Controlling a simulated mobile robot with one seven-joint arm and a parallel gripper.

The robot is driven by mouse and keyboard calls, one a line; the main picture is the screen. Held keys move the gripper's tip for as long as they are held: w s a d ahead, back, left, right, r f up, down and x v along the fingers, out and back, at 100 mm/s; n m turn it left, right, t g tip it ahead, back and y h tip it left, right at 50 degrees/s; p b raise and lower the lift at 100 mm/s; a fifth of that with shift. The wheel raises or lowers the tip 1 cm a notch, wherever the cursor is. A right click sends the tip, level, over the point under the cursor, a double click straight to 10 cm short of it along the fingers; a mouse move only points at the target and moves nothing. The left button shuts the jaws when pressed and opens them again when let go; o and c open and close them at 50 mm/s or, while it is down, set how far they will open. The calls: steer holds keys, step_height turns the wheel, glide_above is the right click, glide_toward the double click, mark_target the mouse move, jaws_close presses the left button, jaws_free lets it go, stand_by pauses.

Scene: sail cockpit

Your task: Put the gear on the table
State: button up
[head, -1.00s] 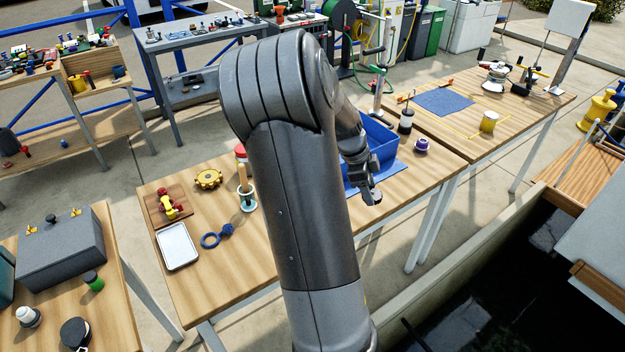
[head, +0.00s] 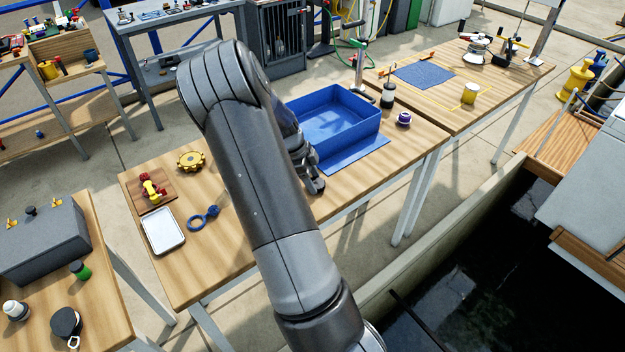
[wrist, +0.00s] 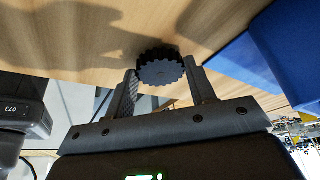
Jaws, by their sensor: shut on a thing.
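A dark grey toothed gear (wrist: 160,70) is between the fingers of my gripper (wrist: 163,82) in the wrist view, and the gripper is shut on it. The gear is close to the wooden tabletop, but I cannot tell if it touches. In the head view my gripper (head: 316,186) is low over the front part of the wooden table (head: 235,265), in front of the blue bin (head: 378,105). The held gear is hard to make out there. A separate yellow gear (head: 191,161) lies on the table's left part.
A blue bin wall also shows in the wrist view (wrist: 285,50). A white tray (head: 163,231), a blue ring-shaped item (head: 199,221) and a wooden board (head: 151,190) with red and yellow parts occupy the table's left. A purple-topped item (head: 404,118) stands right of the bin.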

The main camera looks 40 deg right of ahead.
steer(key=shift+f, duration=0.3)
steer(key=o, duration=1.1)
steer(key=shift+f, duration=0.1)
